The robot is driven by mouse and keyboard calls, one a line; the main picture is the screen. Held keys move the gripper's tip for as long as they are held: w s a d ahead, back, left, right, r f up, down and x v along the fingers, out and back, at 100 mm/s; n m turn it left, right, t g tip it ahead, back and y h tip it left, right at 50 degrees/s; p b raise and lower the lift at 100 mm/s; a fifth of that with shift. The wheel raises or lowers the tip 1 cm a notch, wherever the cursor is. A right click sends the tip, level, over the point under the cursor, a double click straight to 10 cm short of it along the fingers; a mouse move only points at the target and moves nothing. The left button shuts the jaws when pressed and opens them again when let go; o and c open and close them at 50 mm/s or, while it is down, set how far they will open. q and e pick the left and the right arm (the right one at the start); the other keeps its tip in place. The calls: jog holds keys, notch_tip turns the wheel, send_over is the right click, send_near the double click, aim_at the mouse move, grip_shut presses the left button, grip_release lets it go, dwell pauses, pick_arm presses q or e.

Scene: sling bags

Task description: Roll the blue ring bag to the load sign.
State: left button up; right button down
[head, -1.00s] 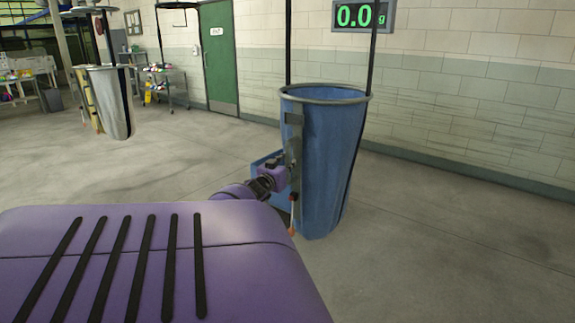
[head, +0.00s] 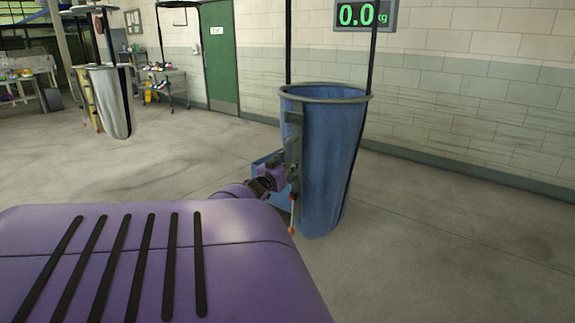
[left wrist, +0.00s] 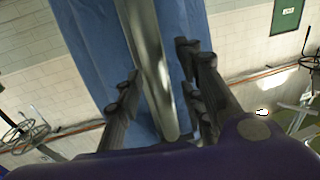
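The blue ring bag (head: 335,165) hangs upright by two black straps, with a metal ring around its open top. In the left wrist view its blue cloth (left wrist: 95,45) fills the middle, with a long grey bar (left wrist: 152,60) running down it. My left gripper (head: 290,172) is at the bag's left side, below the rim. In the left wrist view my left gripper (left wrist: 158,72) has its fingers apart on either side of the bar, with gaps showing. The load sign (head: 363,15), reading 0.0 kg in green, is on the wall behind the bag. My right gripper is out of view.
A silvery hanging bag (head: 112,100) is at the far left, with a cart (head: 168,88) of small items behind it. A green door (head: 219,58) is in the back wall. The floor (head: 450,240) right of the blue bag is clear.

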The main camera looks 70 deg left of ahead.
pick_arm(q)
jog(key=shift+d, duration=0.1)
jog(key=shift+s+d+f, duration=0.1)
jog(key=shift+s+d, duration=0.35)
jog(key=v, duration=1)
jog(key=shift+s+d, duration=0.15)
jog(key=shift+s, duration=0.2)
dwell(0.5)
